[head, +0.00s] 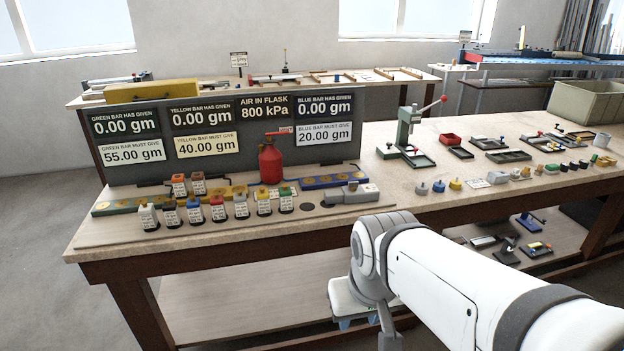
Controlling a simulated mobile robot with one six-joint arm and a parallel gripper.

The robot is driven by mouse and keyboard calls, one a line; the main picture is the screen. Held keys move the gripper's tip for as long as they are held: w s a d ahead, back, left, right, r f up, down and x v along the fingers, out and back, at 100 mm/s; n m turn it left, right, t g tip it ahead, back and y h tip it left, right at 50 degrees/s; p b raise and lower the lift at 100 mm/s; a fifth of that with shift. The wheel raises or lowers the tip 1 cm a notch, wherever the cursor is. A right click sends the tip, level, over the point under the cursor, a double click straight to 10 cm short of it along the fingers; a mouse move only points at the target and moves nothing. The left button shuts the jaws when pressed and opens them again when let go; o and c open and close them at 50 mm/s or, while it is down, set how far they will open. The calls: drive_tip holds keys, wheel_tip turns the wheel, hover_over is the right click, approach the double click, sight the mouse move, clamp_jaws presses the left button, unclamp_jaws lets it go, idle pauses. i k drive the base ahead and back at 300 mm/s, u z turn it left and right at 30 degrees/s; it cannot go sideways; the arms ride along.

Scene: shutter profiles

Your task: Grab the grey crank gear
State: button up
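I cannot single out the grey crank gear for certain. Small knobbed parts stand on the right half of the long table (400,205), among them a blue-grey one (422,188) and a yellow one (455,184). A larger grey piece (497,178) lies farther right in the same row; its shape is too small to make out. My white arm crosses the lower right. What seems to be my gripper (356,319), with blue tips, hangs in front of the table below its top, partly hidden by my arm. Its opening is unclear, and it is apart from the parts on top.
A dark display board (228,147) stands at the table's left, with a red flask (270,163) and several labelled bottles before it. A green press (408,132) stands mid-table, with trays to its right. A lower shelf (250,299) holds more devices. Bare tabletop shows along the front edge.

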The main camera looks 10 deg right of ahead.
sight(344, 194)
drive_tip(key=z, duration=0.05)
drive_tip(key=i, duration=1)
drive_tip(key=u, duration=0.05)
